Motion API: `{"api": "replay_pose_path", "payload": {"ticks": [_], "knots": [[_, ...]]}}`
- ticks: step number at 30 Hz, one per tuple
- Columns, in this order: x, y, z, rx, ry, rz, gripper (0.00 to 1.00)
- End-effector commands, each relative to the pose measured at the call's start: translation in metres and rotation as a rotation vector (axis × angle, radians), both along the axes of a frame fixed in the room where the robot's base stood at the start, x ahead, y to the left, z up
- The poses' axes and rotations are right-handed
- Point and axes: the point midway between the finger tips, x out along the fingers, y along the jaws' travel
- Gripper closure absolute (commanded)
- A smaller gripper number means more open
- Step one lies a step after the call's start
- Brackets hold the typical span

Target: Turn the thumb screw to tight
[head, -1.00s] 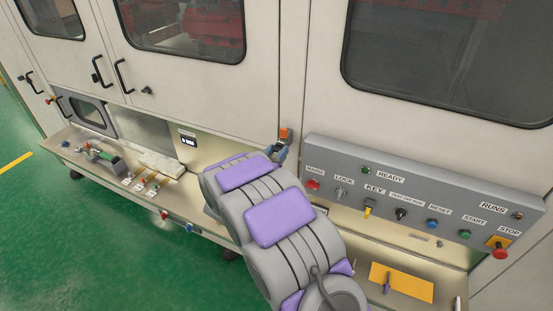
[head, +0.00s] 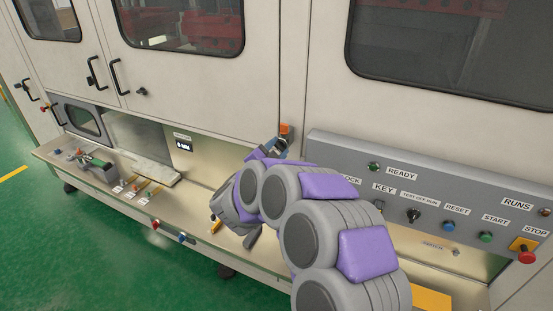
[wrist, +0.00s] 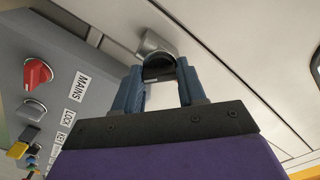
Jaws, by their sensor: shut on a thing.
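My gripper (wrist: 158,76) has its two blue fingers on either side of a dark rounded knob at the end of a grey metal fitting (wrist: 157,42) on the pale machine panel. I take this knob to be the thumb screw (wrist: 158,66). The fingers are shut on it, and they hide its sides. In the head view my gripper (head: 271,148) is at the door seam, just below an orange piece (head: 285,129). The screw itself is hidden there, and I cannot tell how tight it is.
The grey control panel (head: 340,146) is close on the right; its red MAINS knob (wrist: 37,73) shows in the wrist view. A shelf (head: 200,205) runs below, with tools at its left. A yellow card (head: 430,298) lies at lower right.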

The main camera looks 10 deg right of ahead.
Motion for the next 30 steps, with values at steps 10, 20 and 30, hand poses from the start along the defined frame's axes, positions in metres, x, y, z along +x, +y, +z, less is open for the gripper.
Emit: {"api": "replay_pose_path", "payload": {"ticks": [10,20,30], "knots": [[-0.0004,0.0001,-0.0061,0.254,-0.178,-0.001,0.9],[-0.0005,0.0004,-0.0056,0.409,-0.291,-0.002,0.9],[-0.0006,-0.0003,-0.0061,0.466,-0.328,-0.004,0.9]]}}
